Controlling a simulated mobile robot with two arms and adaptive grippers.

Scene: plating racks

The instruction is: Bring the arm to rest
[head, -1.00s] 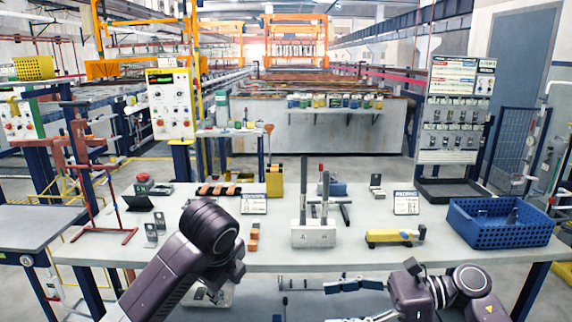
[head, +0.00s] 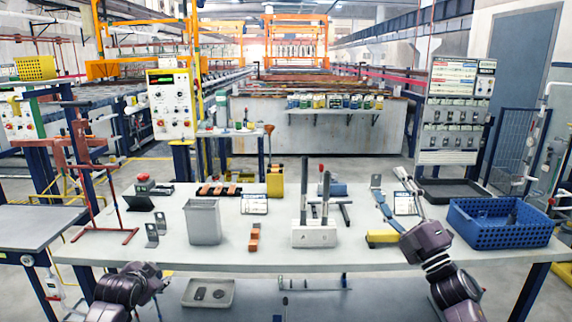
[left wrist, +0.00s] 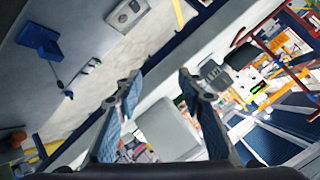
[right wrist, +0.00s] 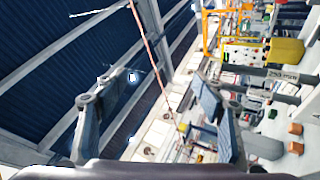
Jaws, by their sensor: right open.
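My left arm (head: 130,285) is low at the front left of the workbench in the head view; its fingers do not show clearly there. In the left wrist view my left gripper (left wrist: 158,88) is open and empty, with a grey bin (left wrist: 168,130) visible beyond its fingers. My right gripper (head: 389,180) is raised over the right part of the bench, fingers pointing up and away. In the right wrist view it (right wrist: 143,92) is open with nothing between its fingers. Part of a yellow-handled tool (head: 382,237) is hidden behind the right arm.
The workbench (head: 350,260) bears the grey bin (head: 204,222), a white block with two upright bars (head: 314,236), copper-coloured pieces (head: 254,238), a red stand (head: 90,190) and a blue crate (head: 497,232). A shallow tray (head: 228,297) sits below the bench front.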

